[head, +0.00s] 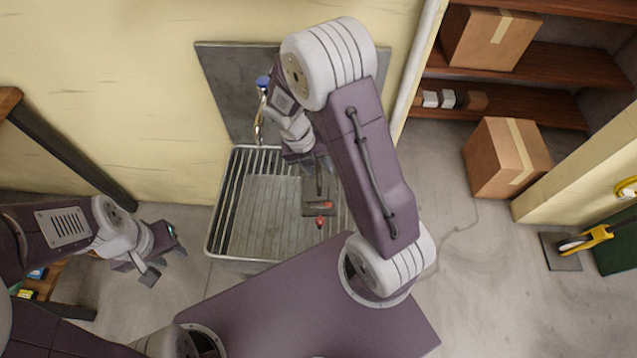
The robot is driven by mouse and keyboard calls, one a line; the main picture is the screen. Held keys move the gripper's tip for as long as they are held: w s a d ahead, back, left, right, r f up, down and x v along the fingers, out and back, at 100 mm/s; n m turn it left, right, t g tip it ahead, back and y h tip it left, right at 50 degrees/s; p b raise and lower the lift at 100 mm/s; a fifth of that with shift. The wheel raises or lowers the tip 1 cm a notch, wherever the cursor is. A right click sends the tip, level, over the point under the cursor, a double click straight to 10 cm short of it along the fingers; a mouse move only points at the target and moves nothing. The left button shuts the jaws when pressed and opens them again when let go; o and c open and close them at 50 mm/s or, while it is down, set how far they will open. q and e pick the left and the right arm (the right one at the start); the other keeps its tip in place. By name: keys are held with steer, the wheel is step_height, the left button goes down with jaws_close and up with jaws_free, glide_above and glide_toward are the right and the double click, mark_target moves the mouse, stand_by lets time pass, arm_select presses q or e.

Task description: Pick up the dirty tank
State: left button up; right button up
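I cannot make out a thing that is clearly the dirty tank. A small red item (320,221) shows at the right side of a metal sink (232,205), just below my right gripper. My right gripper (318,188) is over the sink, pointing down into it. Its fingers are partly hidden and overlap a dark grey piece, so I cannot tell whether it holds anything. My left gripper (166,256) is open and empty, left of the sink and apart from it.
A tap (261,110) with a blue top stands behind the sink. Cardboard boxes sit on the shelf (490,38) and on the floor (507,157) at the right. A yellow-handled tool (588,238) is at the far right. A wooden piece of furniture (50,285) is at the lower left.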

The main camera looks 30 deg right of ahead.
steer(key=shift+d+f, duration=0.1)
steer(key=shift+f, duration=0.2)
steer(key=shift+r, duration=0.1)
jaws_close()
stand_by(1.1)
